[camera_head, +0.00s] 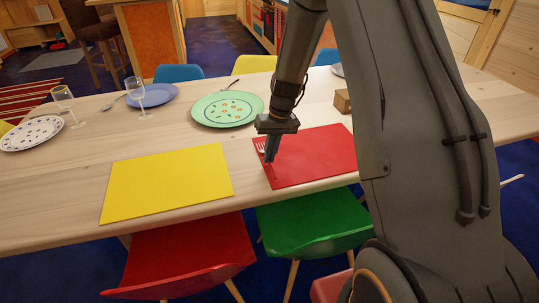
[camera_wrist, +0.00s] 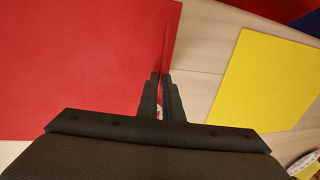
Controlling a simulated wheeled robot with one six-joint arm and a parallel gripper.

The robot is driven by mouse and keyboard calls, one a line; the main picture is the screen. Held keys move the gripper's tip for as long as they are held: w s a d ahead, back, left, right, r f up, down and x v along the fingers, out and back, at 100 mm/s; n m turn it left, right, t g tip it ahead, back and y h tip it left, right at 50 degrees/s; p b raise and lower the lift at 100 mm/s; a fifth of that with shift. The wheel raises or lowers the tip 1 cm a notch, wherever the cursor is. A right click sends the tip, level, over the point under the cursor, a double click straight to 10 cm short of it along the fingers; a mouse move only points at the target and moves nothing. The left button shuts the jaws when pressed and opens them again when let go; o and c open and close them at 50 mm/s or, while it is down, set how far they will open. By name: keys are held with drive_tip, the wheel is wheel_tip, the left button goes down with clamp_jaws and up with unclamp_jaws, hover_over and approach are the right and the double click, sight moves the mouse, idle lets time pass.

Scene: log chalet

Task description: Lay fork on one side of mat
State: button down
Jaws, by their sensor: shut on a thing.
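The red mat (camera_head: 320,155) lies on the wooden table, partly hidden behind my arm on its right. My gripper (camera_head: 270,158) is over the red mat's left edge, pointing down. It is shut on the fork (camera_head: 261,147), whose pale tines show just left of the fingers. In the wrist view my gripper (camera_wrist: 162,78) has its fingers close together, with the thin reddish fork handle (camera_wrist: 166,45) reaching out beyond them along the edge of the red mat (camera_wrist: 80,60). Whether the fork touches the mat or table is unclear.
A yellow mat (camera_head: 165,183) lies to the left, with a bare wood strip between the mats. Behind are a green plate (camera_head: 205,108), a blue plate (camera_head: 160,99), glasses (camera_head: 135,92) and a small brown box (camera_head: 342,101). Red (camera_head: 185,255) and green (camera_head: 315,232) chairs stand in front.

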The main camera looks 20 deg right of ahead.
drive_tip(key=shift+f, duration=0.3)
drive_tip(key=shift+f, duration=0.15)
drive_tip(key=c, duration=1.9)
unclamp_jaws()
wheel_tip(320, 180, up, 12)
drive_tip(key=d+b, duration=0.2)
drive_tip(key=s, duration=0.8)
drive_tip(key=s+a+h, duration=0.1)
drive_tip(key=s, duration=0.7)
drive_tip(key=s+a+h, duration=0.1)
drive_tip(key=s, duration=0.8)
drive_tip(key=shift+s+a, duration=0.1)
